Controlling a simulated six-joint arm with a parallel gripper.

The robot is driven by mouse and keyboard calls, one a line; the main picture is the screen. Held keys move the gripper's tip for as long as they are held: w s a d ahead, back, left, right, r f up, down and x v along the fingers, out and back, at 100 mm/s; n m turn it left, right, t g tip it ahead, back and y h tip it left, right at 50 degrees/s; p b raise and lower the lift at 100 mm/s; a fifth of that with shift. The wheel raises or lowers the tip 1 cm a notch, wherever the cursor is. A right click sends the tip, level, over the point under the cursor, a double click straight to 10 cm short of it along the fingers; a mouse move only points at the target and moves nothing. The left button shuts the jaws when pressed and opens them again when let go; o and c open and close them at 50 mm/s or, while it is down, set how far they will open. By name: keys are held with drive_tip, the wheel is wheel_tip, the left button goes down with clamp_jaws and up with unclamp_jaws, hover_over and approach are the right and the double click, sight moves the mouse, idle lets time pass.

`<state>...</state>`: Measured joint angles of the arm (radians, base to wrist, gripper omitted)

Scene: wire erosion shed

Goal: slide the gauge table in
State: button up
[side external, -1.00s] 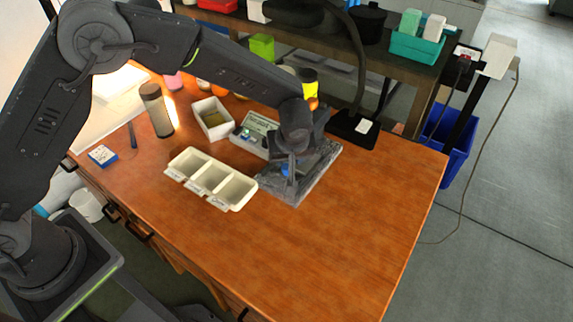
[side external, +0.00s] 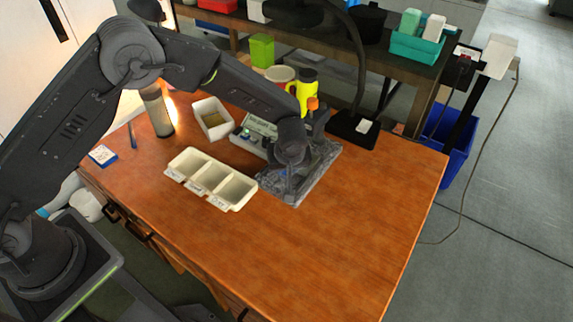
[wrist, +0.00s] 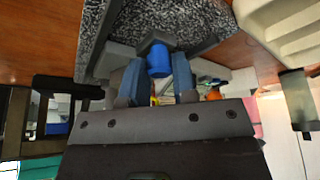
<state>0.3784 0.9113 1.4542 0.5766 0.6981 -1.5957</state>
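The gauge stands on a speckled grey granite base (side external: 325,160) on the wooden bench, and the base fills the top of the wrist view (wrist: 215,20). A blue knob (wrist: 158,60) sits on a grey part of the gauge table (wrist: 125,50). My gripper (wrist: 158,75) has one finger on each side of the knob, very close to it. I cannot tell whether the fingers press on it. In the side view my gripper (side external: 288,185) is low over the near part of the base and hides the knob and most of the table.
A cream three-compartment tray (side external: 210,178) lies close left of the base. A grey display box (side external: 256,135) and a white bin (side external: 212,118) stand behind. A black lamp foot (side external: 352,128) stands at the back right. The bench front is clear.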

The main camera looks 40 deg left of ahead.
clamp_jaws()
drive_tip(key=shift+w, duration=0.1)
drive_tip(key=shift+w, duration=2.45)
drive_tip(key=shift+r, duration=0.1)
drive_tip(key=shift+o, duration=2)
unclamp_jaws()
drive_tip(key=shift+o, duration=0.2)
drive_tip(key=shift+r, duration=0.1)
drive_tip(key=v, duration=1.3)
drive_tip(key=shift+r, duration=0.2)
